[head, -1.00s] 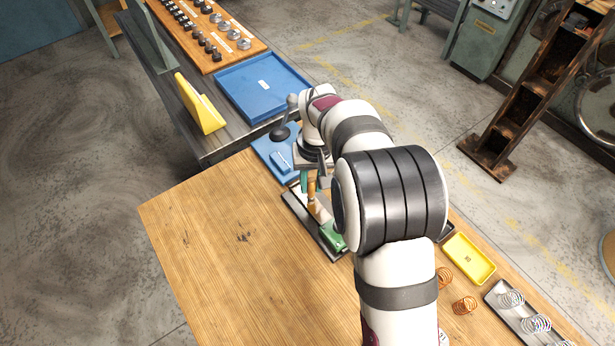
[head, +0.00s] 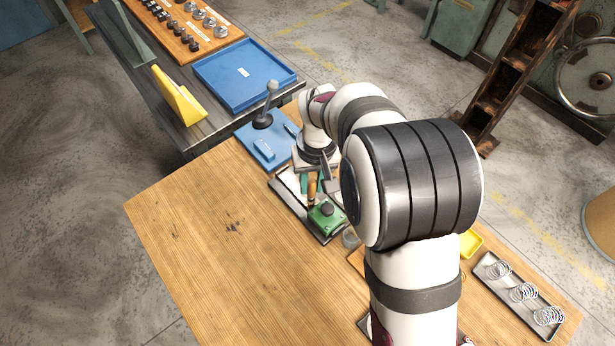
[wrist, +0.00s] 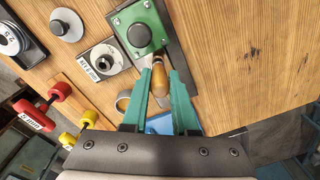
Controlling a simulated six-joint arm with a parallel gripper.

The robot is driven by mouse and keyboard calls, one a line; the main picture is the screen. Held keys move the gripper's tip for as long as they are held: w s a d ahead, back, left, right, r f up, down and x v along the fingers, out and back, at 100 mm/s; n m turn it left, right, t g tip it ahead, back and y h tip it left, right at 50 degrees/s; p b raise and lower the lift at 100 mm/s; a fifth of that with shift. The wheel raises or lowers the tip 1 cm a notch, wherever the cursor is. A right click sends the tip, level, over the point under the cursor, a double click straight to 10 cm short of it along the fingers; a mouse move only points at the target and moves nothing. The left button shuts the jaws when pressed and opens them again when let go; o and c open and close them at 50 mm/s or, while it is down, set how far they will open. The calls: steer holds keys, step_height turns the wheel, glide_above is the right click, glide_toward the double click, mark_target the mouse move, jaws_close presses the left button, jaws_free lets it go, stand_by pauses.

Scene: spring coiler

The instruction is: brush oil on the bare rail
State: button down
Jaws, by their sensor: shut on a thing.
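My gripper (wrist: 162,88) has teal fingers and is shut on a wooden-handled tool (wrist: 159,81), seemingly the brush. Its metal collar points toward the green block; its bristle end is hard to make out. The green block with a black knob (wrist: 140,34) sits on a dark grey base (wrist: 182,70). In the head view the green block (head: 328,215) is at the near end of the base, and my gripper (head: 312,185) is just beyond it. A pale metal strip, perhaps the rail (head: 290,183), shows there, partly hidden by my gripper. Contact between tool and strip cannot be told.
A blue plate with a dark knobbed lever (head: 264,122) lies beyond the base. Coil springs sit in a grey tray (head: 492,268).

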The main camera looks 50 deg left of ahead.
steer(key=shift+d, duration=0.45)
steer(key=shift+a, duration=5.35)
steer(key=shift+r, duration=0.1)
step_height(320, 180, up, 7)
